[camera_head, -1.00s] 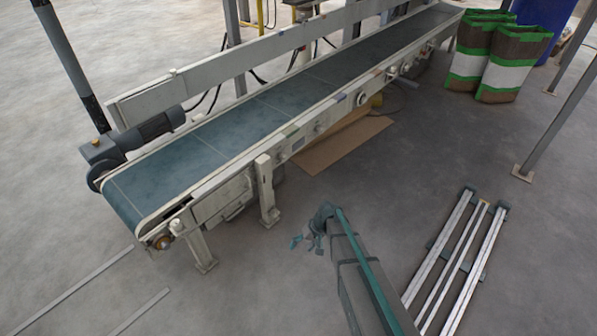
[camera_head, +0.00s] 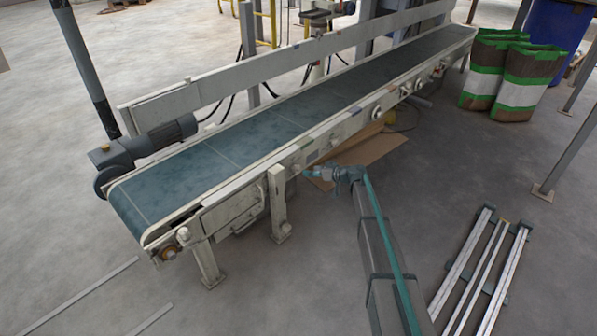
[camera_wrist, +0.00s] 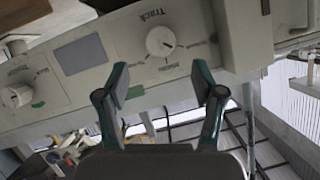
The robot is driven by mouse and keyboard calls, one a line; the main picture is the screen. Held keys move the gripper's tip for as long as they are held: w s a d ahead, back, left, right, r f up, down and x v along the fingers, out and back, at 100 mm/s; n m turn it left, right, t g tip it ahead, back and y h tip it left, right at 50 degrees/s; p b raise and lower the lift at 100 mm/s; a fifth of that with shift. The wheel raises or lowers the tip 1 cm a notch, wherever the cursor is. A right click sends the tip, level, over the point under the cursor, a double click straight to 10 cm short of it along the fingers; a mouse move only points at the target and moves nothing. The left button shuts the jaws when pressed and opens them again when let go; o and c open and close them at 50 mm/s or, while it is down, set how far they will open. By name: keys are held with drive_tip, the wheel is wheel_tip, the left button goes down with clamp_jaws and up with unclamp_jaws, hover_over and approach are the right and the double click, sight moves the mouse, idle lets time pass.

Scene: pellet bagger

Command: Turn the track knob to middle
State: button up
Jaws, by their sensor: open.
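The Track knob (camera_wrist: 160,41) is a round white dial on the conveyor's pale side panel, under the printed word "Track". A dark mark shows on its right side. Small labels sit around it, too small to read surely. In the wrist view my gripper (camera_wrist: 161,80) is open and empty, its two fingertips just below the knob, one to each side, not touching it. In the head view my gripper (camera_head: 316,173) is beside the near side of the conveyor (camera_head: 235,146); the knob cannot be made out there.
Another white knob (camera_wrist: 18,95) with a green tag is left of the grey blank plate (camera_wrist: 82,54) on the panel. A pale block (camera_wrist: 243,35) stands right of the Track knob. Cardboard (camera_head: 365,150) lies below the belt. Bags (camera_head: 527,82) stand at the far right.

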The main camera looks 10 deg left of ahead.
sight(300, 170)
drive_tip(key=b+x, duration=0.1)
drive_tip(key=x, duration=0.7)
drive_tip(key=shift+w+a+f, duration=0.1)
drive_tip(key=shift+a, duration=0.15)
drive_tip(key=c, duration=1.2)
drive_tip(key=shift+o, duration=0.2)
drive_tip(key=m+g+y+b, duration=0.1)
drive_tip(key=m, duration=0.1)
drive_tip(key=shift+w+f+m, duration=0.1)
drive_tip(key=shift+m, duration=0.3)
drive_tip(key=m+g+y, duration=0.1)
drive_tip(key=m+y, duration=0.1)
drive_tip(key=m, duration=0.2)
drive_tip(key=shift+d+y, duration=0.1)
drive_tip(key=shift+y, duration=0.2)
